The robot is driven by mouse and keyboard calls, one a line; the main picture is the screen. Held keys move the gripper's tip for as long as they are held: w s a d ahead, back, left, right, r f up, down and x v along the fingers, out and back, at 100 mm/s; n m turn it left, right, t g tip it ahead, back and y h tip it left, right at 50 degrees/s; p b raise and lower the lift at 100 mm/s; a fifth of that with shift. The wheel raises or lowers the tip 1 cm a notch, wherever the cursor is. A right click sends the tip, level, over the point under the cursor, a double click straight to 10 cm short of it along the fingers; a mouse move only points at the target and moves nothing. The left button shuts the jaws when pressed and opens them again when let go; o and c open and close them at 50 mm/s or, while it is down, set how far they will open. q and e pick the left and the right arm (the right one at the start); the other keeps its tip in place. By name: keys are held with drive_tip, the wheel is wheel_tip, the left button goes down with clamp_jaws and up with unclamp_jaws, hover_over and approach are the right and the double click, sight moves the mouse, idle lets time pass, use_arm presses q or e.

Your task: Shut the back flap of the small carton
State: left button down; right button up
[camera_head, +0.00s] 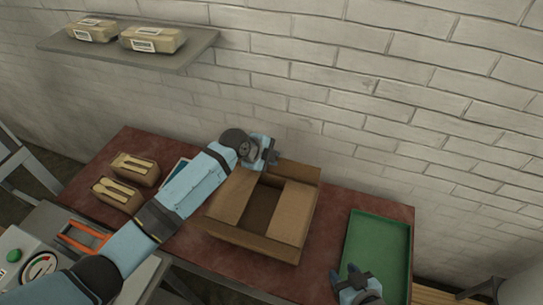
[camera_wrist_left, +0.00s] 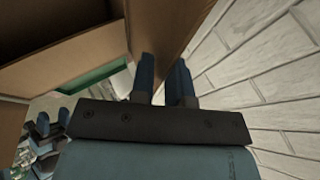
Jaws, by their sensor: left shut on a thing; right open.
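The small carton (camera_head: 257,243) stands on the dark red table, its top partly open with a dark gap in the middle. Its left and right flaps lie inward over the opening. The back flap (camera_head: 301,171) stands up along the wall side; it also shows as a brown panel in the left wrist view (camera_wrist_left: 165,25). My left gripper (camera_head: 271,154) is at the back edge of the carton, its fingers on either side of the back flap, shut on it. My right gripper (camera_head: 354,282) is open near the front of the green tray, apart from the carton.
A green tray (camera_head: 377,215) lies right of the carton. Two small boxes with wooden cutlery (camera_head: 118,194) sit at the table's left. A shelf (camera_head: 190,53) with wrapped packs hangs on the brick wall, which rises close behind the carton. A press with a gauge (camera_head: 38,268) is front left.

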use_arm(q)
drive_tip(key=shift+w+r, duration=0.1)
drive_tip(key=shift+r, duration=0.1)
drive_tip(key=c, duration=1.3)
unclamp_jaws()
drive_tip(key=shift+c, duration=0.2)
drive_tip(key=shift+o, duration=1.2)
drive_tip(key=shift+f, duration=0.1)
use_arm(e)
drive_tip(key=shift+d+f, duration=0.1)
drive_tip(key=shift+f, duration=0.05)
use_arm(q)
drive_tip(key=b+v, duration=0.1)
drive_tip(key=v, duration=1.2)
drive_tip(key=shift+a+r+b, duration=0.2)
drive_tip(key=shift+r+b, duration=0.05)
drive_tip(key=shift+b, duration=0.05)
use_arm(e)
drive_tip(key=shift+a+f, duration=0.2)
drive_tip(key=shift+f, duration=0.4)
drive_tip(key=shift+c, duration=0.2)
